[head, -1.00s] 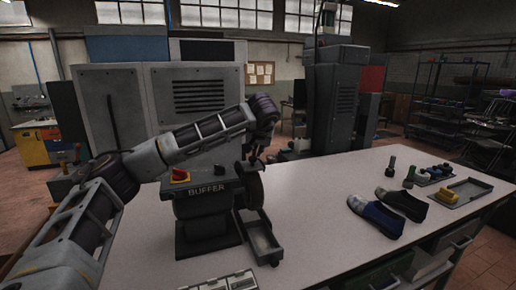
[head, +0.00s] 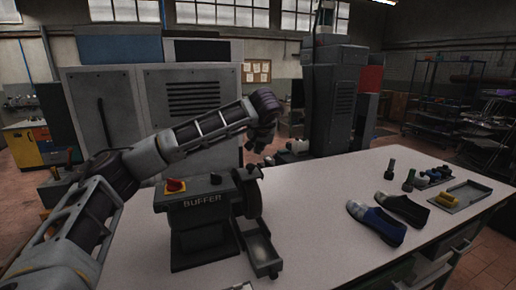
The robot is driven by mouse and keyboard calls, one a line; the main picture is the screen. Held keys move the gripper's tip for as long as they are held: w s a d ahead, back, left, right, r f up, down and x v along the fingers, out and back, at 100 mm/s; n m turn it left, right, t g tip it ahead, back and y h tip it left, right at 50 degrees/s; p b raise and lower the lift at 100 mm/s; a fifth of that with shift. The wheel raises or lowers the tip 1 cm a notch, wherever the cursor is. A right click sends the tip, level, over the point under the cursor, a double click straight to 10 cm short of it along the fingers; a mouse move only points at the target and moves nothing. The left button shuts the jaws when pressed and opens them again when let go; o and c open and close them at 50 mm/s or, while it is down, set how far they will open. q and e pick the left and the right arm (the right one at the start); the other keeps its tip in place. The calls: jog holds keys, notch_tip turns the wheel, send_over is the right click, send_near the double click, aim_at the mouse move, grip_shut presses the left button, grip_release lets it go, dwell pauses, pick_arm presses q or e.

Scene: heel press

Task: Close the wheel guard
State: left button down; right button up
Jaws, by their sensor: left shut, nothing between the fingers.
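The buffer (head: 203,222) is a dark bench machine with a red and yellow knob, standing on the near left part of the bench. Its dark wheel (head: 252,198) is on its right side, seen nearly edge-on. The guard over the wheel is dark and hard to tell apart from the wheel and housing, so I cannot tell its angle. My left gripper (head: 257,148) is above the top of the wheel, shut and empty, pointing down. A small gap seems to show between its fingertips and the machine. My right gripper is not in view.
A small metal tray (head: 262,252) sits below the wheel. Two shoes (head: 376,226) lie to the right, with small bottles and a grey tray (head: 462,193) beyond. The bench (head: 315,200) between buffer and shoes is clear. Grey cabinets (head: 160,115) stand behind.

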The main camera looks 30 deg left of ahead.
pick_arm(q)
jog(key=s+d+f+b+v, duration=0.1)
jog(key=v, duration=0.7)
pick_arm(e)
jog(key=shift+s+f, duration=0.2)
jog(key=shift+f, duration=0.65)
pick_arm(q)
jog(key=shift+s+d, duration=0.1)
jog(key=shift+d, duration=0.05)
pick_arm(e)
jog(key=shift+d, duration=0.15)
